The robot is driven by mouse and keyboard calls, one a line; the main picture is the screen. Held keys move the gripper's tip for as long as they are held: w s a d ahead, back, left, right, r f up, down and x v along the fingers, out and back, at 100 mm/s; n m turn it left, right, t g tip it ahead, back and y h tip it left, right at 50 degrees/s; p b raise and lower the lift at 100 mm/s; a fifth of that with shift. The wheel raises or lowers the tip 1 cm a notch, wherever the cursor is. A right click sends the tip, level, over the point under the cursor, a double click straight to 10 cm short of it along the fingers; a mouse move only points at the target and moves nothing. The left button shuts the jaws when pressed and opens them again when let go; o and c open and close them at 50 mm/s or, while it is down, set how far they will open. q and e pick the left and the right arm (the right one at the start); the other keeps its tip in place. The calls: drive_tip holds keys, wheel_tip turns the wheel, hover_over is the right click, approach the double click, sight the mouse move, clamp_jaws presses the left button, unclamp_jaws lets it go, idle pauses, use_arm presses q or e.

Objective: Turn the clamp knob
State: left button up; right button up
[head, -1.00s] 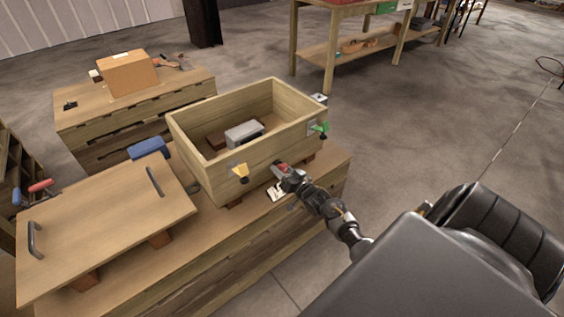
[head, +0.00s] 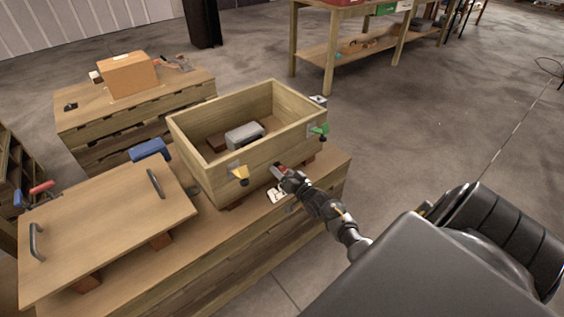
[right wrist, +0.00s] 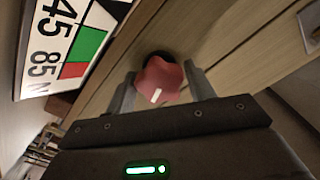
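The clamp knob is a small red, lobed knob with a white mark (right wrist: 160,78). It sits on the front wall of the wooden box, and its red also shows in the head view (head: 279,168). My right gripper (head: 281,171) is at the knob. In the right wrist view its two dark fingers (right wrist: 160,76) stand on either side of the knob and appear to touch its sides. A white dial plate (right wrist: 75,40) with black numbers and green and red fields is at the upper left there. My left gripper is not in view.
The open wooden box (head: 215,182) holds a grey block (head: 244,135) and stands on a wooden bench (head: 255,255). Yellow (head: 240,174) and green (head: 319,130) clamp handles stick out from the box. A wooden lid with two handles (head: 100,225) lies at left. Floor at right is clear.

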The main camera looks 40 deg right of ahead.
drive_tip(key=shift+o, duration=1)
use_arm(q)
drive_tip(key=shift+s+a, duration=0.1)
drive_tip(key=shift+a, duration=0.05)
use_arm(e)
drive_tip(key=s, duration=1)
drive_tip(key=shift+s, duration=0.4)
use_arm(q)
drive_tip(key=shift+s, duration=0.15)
use_arm(e)
drive_tip(key=shift+a, duration=0.1)
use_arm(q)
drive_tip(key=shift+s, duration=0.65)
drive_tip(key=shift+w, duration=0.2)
